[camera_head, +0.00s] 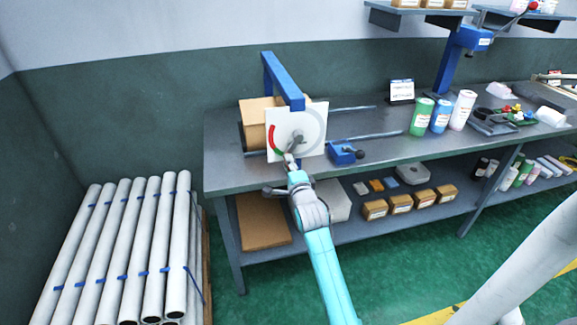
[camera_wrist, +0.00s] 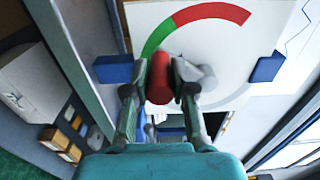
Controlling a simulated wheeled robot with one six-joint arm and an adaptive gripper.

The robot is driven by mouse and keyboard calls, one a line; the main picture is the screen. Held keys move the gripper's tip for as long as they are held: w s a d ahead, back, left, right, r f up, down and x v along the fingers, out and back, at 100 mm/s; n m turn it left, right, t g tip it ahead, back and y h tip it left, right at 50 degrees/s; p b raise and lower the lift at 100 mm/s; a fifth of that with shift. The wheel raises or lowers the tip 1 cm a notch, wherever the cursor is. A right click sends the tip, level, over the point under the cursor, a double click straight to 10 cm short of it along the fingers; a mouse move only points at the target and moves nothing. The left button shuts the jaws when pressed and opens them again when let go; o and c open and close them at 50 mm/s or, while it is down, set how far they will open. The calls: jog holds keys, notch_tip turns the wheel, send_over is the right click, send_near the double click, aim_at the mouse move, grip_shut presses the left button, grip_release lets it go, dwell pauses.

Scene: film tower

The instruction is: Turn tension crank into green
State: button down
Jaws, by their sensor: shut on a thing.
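The white dial plate (camera_head: 315,124) stands upright on the bench under a blue bracket. It carries an arc that is red (camera_head: 271,136), green and grey; in the wrist view the green part (camera_wrist: 157,36) borders the red part (camera_wrist: 212,13). The grey tension crank (camera_head: 297,141) sits at the middle of the dial. My gripper (camera_head: 290,162) reaches the dial from the front. In the wrist view its fingers are shut on the crank's red handle (camera_wrist: 160,80), just inside the green end of the arc. The fingers hide part of the crank, and I cannot tell its exact pointing.
A blue block with a black knob (camera_head: 343,153) stands right of the dial. Green (camera_head: 421,117), blue and white bottles stand further right on the bench (camera_head: 385,151). White rolls (camera_head: 125,245) lie at the left.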

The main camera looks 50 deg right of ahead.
jog(key=shift+a, duration=0.1)
jog(key=c, duration=1)
grip_release()
jog(key=v, duration=1.2)
